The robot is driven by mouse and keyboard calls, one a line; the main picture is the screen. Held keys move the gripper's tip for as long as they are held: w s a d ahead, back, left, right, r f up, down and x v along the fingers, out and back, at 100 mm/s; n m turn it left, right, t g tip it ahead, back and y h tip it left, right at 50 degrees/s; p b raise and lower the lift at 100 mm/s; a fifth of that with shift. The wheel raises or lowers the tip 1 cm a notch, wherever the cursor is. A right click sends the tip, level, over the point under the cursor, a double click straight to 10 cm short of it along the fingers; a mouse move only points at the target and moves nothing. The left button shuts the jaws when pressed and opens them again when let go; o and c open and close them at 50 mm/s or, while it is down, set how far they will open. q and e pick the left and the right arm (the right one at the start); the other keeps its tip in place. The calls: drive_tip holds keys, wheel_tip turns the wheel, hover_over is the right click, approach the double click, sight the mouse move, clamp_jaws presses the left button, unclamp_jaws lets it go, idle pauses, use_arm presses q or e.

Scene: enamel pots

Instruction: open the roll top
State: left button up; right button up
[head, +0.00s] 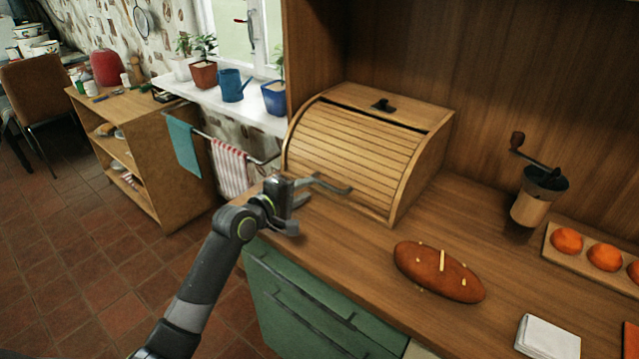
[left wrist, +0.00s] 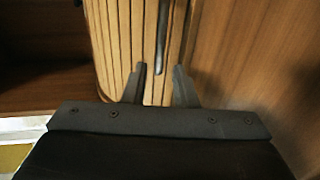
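The roll top (head: 352,150) is the slatted wooden front of a bread box on the counter, and it is down. A dark handle bar (head: 335,186) runs along its lower front; it also shows in the left wrist view (left wrist: 162,35). My left gripper (head: 304,193) is at the left end of this bar, in front of the slats. In the left wrist view its fingers (left wrist: 160,70) are apart, with the bar's near end lined up between the tips. I cannot tell whether they touch it. My right gripper is in neither view.
A bread loaf (head: 438,272) lies right of the box. A coffee grinder (head: 538,195), oranges on a board (head: 603,257) and a white cloth (head: 547,337) are farther right. Some counter is bare.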

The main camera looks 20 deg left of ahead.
sight(318, 183)
use_arm(q)
drive_tip(key=x, duration=0.6)
drive_tip(key=shift+w+d, duration=0.15)
drive_tip(key=shift+w, duration=0.2)
clamp_jaws()
